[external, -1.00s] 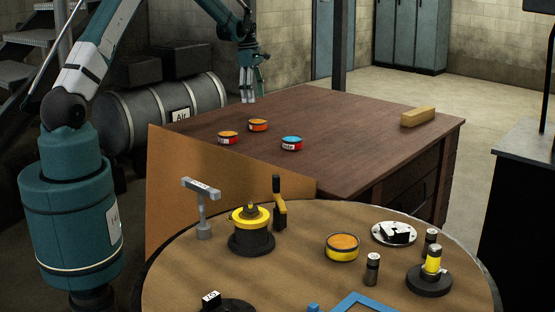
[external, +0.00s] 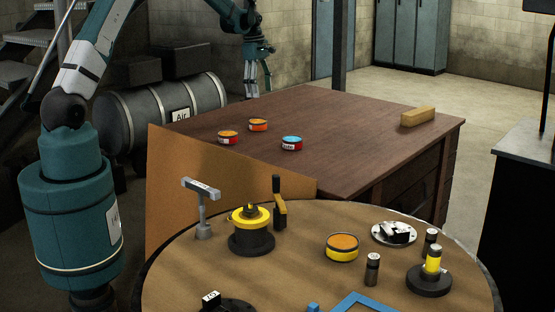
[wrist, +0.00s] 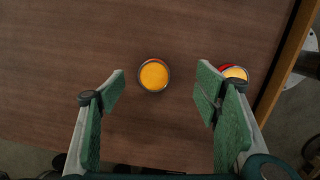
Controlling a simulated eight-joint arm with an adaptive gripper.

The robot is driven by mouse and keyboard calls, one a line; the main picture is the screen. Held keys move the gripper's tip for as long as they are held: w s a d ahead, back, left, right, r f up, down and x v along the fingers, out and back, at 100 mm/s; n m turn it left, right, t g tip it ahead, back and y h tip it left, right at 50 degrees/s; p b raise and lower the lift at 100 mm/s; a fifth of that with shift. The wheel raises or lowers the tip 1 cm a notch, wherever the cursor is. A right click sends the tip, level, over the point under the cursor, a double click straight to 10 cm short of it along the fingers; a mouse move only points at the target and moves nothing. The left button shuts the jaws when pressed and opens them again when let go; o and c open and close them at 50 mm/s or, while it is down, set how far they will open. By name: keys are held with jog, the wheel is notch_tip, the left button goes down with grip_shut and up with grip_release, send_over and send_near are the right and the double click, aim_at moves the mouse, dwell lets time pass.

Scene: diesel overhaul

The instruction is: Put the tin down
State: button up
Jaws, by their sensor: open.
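My gripper (external: 259,88) is open and empty above the far left edge of the wooden bench (external: 350,125). In the wrist view its two green-padded fingers (wrist: 161,88) are spread wide. An orange-lidded tin (external: 258,125) stands upright on the bench. In the wrist view a tin with an orange lid (wrist: 154,75) shows in the gap between the fingers, clear of both. A red tin with an orange lid (external: 228,137) stands near it; a red-sided tin (wrist: 235,72) shows beyond the right finger. A blue-lidded red tin (external: 292,143) stands to the right.
A wooden block (external: 418,116) lies at the bench's right end. A round table (external: 300,270) in front holds a yellow tin (external: 342,247) and several engine parts. An air tank (external: 160,112) lies behind the bench at left. The bench's middle is clear.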

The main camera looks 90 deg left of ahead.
jog(key=w+d+r+m+y, duration=0.1)
jog(key=w+d+r+m, duration=0.2)
jog(key=d+r, duration=0.5)
jog(key=w+d+r+m, duration=0.2)
jog(key=d+r+m, duration=0.15)
jog(key=d, duration=0.75)
jog(key=s+d+r+m+t, duration=0.1)
jog(key=d+r+m, duration=0.3)
jog(key=d, duration=0.7)
jog(key=s+d+r+m+t, duration=0.1)
jog(key=d+r+m, duration=0.3)
jog(key=d, duration=0.6)
jog(key=s+d+m+t, duration=0.2)
jog(key=s+d+m, duration=0.5)
jog(key=d, duration=0.9)
jog(key=s+d+m+t, duration=0.1)
jog(key=s+d+m, duration=0.6)
jog(key=s+d, duration=0.6)
jog(key=d, duration=0.3)
jog(key=shift+s+f+t+h, duration=0.3)
jog(key=shift+f+t, duration=0.05)
jog(key=shift+t, duration=0.05)
notch_tip(320, 180, down, 8)
jog(key=b, duration=0.8)
